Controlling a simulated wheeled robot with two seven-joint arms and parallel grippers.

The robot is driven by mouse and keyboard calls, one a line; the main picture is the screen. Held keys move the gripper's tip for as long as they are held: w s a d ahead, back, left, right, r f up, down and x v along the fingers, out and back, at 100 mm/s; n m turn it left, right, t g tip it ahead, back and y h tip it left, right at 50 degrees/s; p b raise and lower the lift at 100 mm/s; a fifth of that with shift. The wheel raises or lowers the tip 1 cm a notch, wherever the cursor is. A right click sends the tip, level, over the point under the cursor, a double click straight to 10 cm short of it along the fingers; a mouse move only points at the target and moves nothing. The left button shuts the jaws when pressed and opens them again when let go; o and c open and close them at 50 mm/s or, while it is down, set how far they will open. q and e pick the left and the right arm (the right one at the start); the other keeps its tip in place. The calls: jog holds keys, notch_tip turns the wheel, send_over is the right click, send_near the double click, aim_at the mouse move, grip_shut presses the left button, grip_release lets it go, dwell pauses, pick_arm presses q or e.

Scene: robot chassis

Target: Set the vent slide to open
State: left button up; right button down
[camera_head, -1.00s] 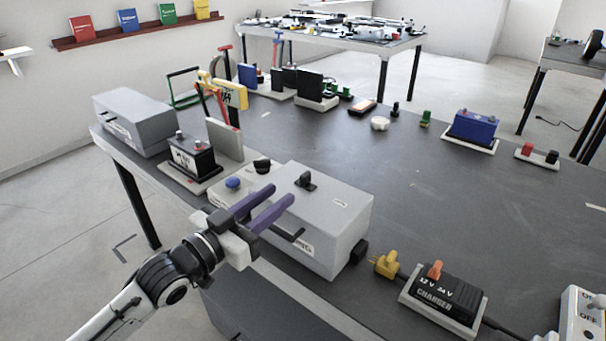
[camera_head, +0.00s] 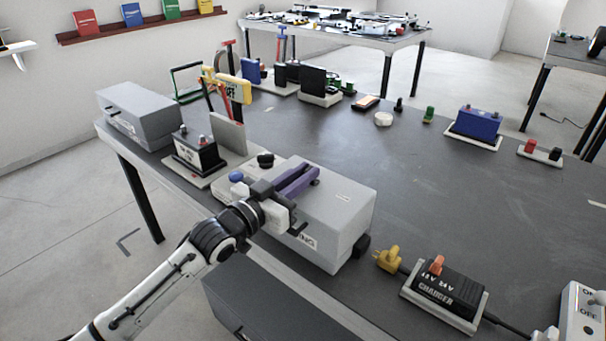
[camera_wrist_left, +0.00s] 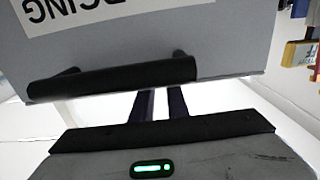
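The vent slide (camera_head: 316,182) is a small black piece on top of the grey box (camera_head: 345,205). Only a bit of it shows in the head view, beside the purple fingertips, and the rest is hidden. My left gripper (camera_head: 307,173) is over the box top with its fingers apart. In the left wrist view the two fingers (camera_wrist_left: 160,105) show a gap between them, and their tips are hidden behind the box. I cannot tell whether they touch the slide. My right gripper is not in view.
The box has a black front handle (camera_wrist_left: 115,78), a black knob (camera_head: 265,160) and a blue button (camera_head: 236,177) to its left. A battery (camera_head: 197,152) stands further left. A yellow plug (camera_head: 388,258) and charger (camera_head: 445,288) lie right. The table's centre is clear.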

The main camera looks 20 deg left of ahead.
aim_at(319, 194)
pick_arm(q)
grip_shut()
jog(key=d+p, duration=0.1)
jog(key=s+d+p, duration=0.1)
jog(key=d, duration=0.1)
jog(key=shift+s+d+r, duration=0.15)
jog(key=shift+s+d, duration=0.05)
jog(key=shift+d, duration=0.35)
jog(key=shift+s+f, duration=0.1)
jog(key=shift+f, duration=0.1)
jog(key=o, duration=0.5)
grip_release()
jog(key=shift+d, duration=0.1)
jog(key=shift+s, duration=0.1)
jog(key=v, duration=1)
jog(key=shift+r+b, duration=0.1)
jog(key=shift+b, duration=0.2)
